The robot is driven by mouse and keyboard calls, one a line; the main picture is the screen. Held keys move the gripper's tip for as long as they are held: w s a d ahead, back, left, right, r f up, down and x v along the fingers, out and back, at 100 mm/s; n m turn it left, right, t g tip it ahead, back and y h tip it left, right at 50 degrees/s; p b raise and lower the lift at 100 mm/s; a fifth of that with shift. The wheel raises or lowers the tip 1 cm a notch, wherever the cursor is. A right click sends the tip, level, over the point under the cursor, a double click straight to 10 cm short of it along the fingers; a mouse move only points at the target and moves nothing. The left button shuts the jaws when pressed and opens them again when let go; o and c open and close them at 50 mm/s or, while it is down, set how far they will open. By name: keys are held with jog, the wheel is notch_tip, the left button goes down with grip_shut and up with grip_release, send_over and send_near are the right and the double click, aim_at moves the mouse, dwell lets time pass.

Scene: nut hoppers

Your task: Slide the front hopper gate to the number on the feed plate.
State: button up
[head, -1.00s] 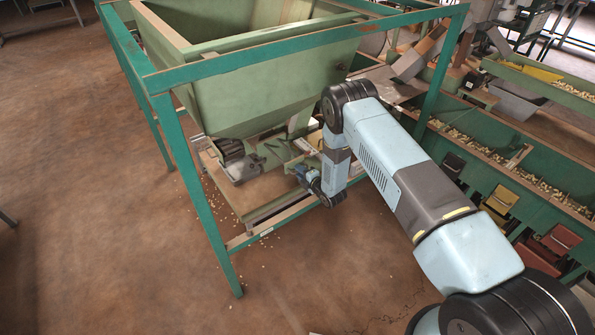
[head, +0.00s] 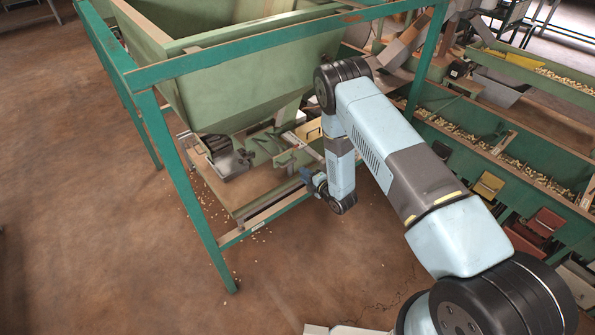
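The large green hopper (head: 255,85) stands in a teal frame (head: 165,150) left of centre. Under its outlet are small green metal parts (head: 268,143) over a wooden board (head: 235,192); I cannot tell which of them is the gate. No number on a feed plate is readable. My gripper (head: 307,178) is small in the head view, at the lower end of my arm, right of the outlet parts and near the frame's front right side. A gap shows between it and the green parts. Its fingers are too small to tell whether they are open or shut.
A motor-like grey unit (head: 224,157) sits left under the hopper. The frame's lower front rail (head: 268,218) runs just below my gripper. Long green troughs of nuts (head: 490,143) with coloured bins below (head: 540,223) stand on the right. The floor in front is open, with scattered nuts.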

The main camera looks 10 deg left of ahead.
jog(key=v, duration=0.3)
jog(key=shift+s+d, duration=0.1)
dwell(0.4)
